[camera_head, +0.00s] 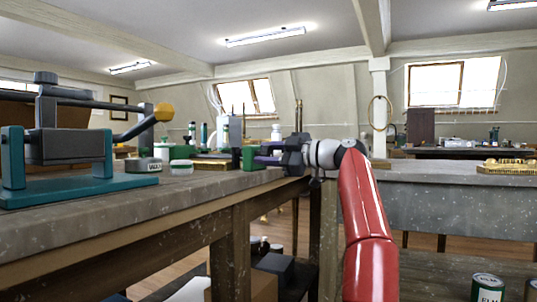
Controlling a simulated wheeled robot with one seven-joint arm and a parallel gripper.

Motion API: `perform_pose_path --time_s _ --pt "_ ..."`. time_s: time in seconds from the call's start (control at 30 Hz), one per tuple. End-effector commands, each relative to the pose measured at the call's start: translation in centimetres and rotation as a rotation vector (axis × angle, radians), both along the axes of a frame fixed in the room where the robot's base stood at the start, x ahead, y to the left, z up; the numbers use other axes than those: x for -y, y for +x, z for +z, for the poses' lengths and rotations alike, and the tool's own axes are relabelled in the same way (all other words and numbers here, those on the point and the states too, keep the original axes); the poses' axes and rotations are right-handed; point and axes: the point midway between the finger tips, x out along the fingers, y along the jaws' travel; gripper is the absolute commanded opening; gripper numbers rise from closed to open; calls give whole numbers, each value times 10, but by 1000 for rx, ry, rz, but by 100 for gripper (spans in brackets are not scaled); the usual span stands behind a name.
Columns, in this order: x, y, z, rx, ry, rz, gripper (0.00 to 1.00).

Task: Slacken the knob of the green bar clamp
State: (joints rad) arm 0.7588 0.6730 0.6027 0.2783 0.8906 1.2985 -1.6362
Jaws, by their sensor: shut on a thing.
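The green bar clamp shows as a green block (251,158) at the right end of the near workbench. A small purple part (266,160), seemingly its knob, sticks out on the right side of the block. My gripper (275,152) reaches in from the right at bench-top height, with the red arm behind it. Its dark fingers are shut on the clamp's knob, though they largely hide the grip and look small at this distance. How far the knob is turned cannot be seen.
A teal and grey lever press (55,145) with a yellow handle end stands on the bench at left. Another grey bench (450,172) lies to the right. Green cans (487,289) stand at lower right.

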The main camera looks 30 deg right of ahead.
Motion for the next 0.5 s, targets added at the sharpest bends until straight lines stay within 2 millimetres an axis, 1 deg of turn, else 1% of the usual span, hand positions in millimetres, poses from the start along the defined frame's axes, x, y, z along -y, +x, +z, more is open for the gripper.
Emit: perform_pose_path --time_s 0.1,0.13,0.3,0.5 --pt "-1 2 -1 -2 4 1 14" --pt "-1 2 -1 -2 4 1 38" --pt "-1 1 -1 -1 3 1 59" --pt "0 1 0 -1 3 -1 59"
